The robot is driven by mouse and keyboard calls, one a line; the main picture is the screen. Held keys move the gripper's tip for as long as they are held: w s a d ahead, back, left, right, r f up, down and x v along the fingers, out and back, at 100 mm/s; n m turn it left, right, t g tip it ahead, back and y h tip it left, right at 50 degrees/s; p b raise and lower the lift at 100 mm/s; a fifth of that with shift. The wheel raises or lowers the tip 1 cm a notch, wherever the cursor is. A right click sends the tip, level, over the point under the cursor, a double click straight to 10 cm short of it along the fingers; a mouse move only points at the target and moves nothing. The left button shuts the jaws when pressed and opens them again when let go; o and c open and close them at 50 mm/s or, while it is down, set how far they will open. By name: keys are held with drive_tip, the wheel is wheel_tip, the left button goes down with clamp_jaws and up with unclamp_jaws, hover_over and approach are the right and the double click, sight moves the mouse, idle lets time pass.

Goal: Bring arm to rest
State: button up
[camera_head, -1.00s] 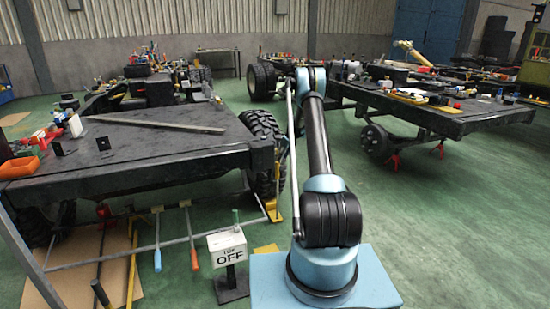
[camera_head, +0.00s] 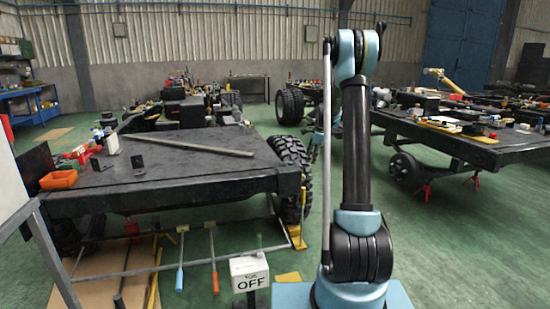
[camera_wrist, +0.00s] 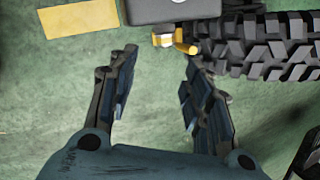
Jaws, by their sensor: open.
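My gripper (camera_wrist: 161,62) is open and empty in the wrist view, with its two dark fingers apart over green floor. A dark, knobbly tyre (camera_wrist: 265,55) lies just beyond the right finger, and a yellow piece (camera_wrist: 175,40) is near the tyre's left end. In the head view my arm (camera_head: 356,150) stands upright on its blue base, with a bend at the top. The far part of the arm is mostly hidden behind the upright link, so the gripper is not clear there.
Another chassis (camera_head: 440,135) is on the right. A white OFF sign (camera_head: 249,273) stands before my base. Green floor (camera_head: 470,250) is open at right.

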drive_tip(key=s+r+n, duration=0.3)
drive_tip(key=s+r, duration=0.1)
drive_tip(key=s, duration=0.6)
drive_tip(key=s+r+n+h, duration=0.1)
drive_tip(key=s+r+n, duration=0.2)
drive_tip(key=s, duration=0.8)
drive_tip(key=s+r+n, duration=0.3)
drive_tip(key=s+r, duration=0.1)
drive_tip(key=s, duration=0.6)
drive_tip(key=s+f+n, duration=0.5)
drive_tip(key=s+f, duration=0.1)
drive_tip(key=s, duration=0.7)
drive_tip(key=s+f+n+h, duration=0.1)
drive_tip(key=s+f+n, duration=0.3)
drive_tip(key=s, duration=1)
wheel_tip(320, 180, down, 2)
drive_tip(key=shift+d+n+g, duration=0.15)
drive_tip(key=shift+n+g, duration=0.15)
drive_tip(key=shift+n, duration=0.1)
